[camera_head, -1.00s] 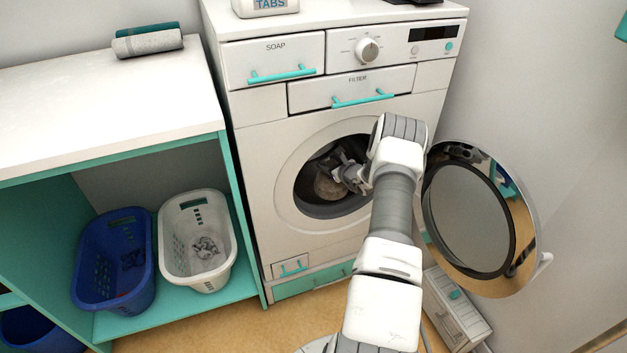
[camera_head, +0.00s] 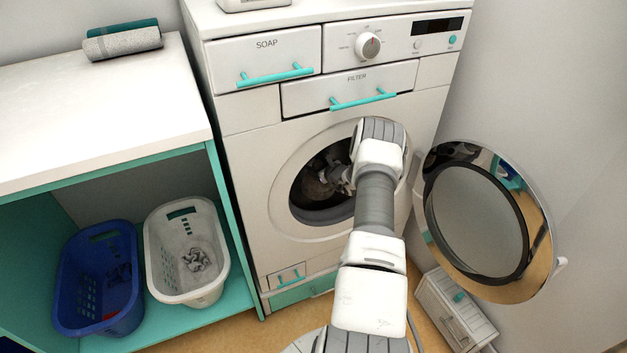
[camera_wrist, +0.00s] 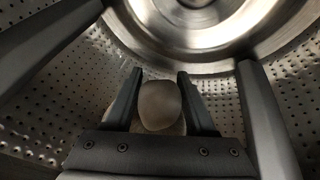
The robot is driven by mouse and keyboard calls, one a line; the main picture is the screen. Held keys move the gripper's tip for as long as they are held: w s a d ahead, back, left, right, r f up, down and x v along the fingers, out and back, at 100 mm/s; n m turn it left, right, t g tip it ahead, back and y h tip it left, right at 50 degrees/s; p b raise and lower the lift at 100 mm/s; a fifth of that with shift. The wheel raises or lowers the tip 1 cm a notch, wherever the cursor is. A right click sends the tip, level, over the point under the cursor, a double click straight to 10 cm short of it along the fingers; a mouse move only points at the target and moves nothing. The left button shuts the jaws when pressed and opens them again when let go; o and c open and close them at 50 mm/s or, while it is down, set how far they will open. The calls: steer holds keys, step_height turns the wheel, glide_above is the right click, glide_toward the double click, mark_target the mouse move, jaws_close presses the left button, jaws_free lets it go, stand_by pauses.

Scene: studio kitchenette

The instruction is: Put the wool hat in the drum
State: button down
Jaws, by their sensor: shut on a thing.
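The washing machine's drum (camera_wrist: 215,85) is a perforated metal bowl, and its round door (camera_head: 478,220) stands open to the right. My gripper (camera_wrist: 160,95) is inside the drum opening, shut on the wool hat (camera_wrist: 160,105), a rounded grey-brown thing between the two fingers.
A blue basket (camera_head: 97,275) and a white basket (camera_head: 187,255) with crumpled cloth stand on the teal shelf at left. A rolled towel (camera_head: 122,42) lies on the white counter. A small white drawer unit (camera_head: 455,310) stands below the open door.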

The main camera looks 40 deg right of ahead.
steer(key=shift+f+b, duration=0.8)
steer(key=shift+f, duration=1.75)
steer(key=shift+f, duration=0.2)
steer(key=shift+c, duration=1.2)
jaws_free()
